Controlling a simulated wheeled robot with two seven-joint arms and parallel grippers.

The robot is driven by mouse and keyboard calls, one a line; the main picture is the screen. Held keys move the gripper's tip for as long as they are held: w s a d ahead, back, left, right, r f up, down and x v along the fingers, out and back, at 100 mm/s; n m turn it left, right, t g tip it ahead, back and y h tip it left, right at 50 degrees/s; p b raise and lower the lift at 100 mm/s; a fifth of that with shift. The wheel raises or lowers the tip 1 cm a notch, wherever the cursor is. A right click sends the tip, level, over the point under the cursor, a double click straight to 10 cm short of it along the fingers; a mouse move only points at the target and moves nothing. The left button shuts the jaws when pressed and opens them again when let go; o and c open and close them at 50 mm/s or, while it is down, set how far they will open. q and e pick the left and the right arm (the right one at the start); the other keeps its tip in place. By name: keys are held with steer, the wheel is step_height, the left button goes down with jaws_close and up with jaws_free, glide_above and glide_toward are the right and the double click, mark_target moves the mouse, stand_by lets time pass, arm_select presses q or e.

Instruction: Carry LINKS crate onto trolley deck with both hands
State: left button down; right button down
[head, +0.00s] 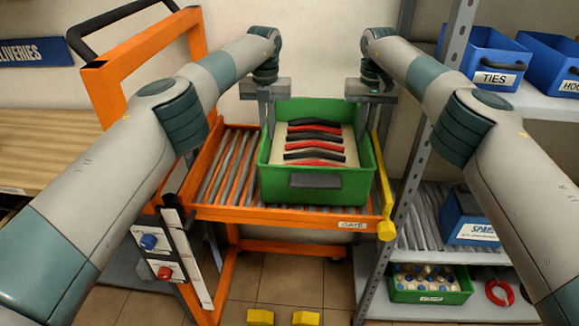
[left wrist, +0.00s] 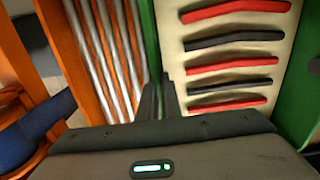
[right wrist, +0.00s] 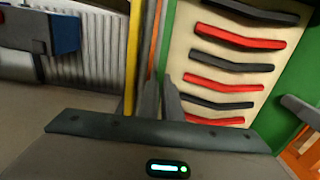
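The green crate (head: 345,185) holds several red and black link bars on a pale insert. It sits level over the roller deck (head: 229,165) of the orange trolley; I cannot tell whether its base fully rests on the rollers. No name is readable on its dark front plate. My left gripper (head: 267,108) is shut on the crate's left wall, which also shows in the left wrist view (left wrist: 149,40). My right gripper (head: 366,106) is shut on the right wall, seen in the right wrist view (right wrist: 168,40).
The trolley's orange push frame (head: 110,90) stands at the left. A yellow gate bar (head: 383,190) runs along the deck's right side, close to the crate. A grey rack post (head: 420,150) and shelves with blue bins (head: 484,55) stand right. A wooden bench (head: 50,145) is left.

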arm_select(q)
steer(key=shift+f, duration=0.65)
arm_select(e)
steer(key=shift+f, duration=0.7)
arm_select(q)
steer(key=c, duration=2.3)
jaws_free()
steer(key=shift+f, duration=0.15)
arm_select(e)
steer(key=c, duration=2.3)
jaws_free()
steer(key=shift+f, duration=0.1)
arm_select(q)
steer(key=o, duration=0.3)
arm_select(e)
steer(key=o, duration=0.3)
steer(key=shift+s, duration=0.1)
arm_select(q)
steer(key=shift+r, duration=3.8)
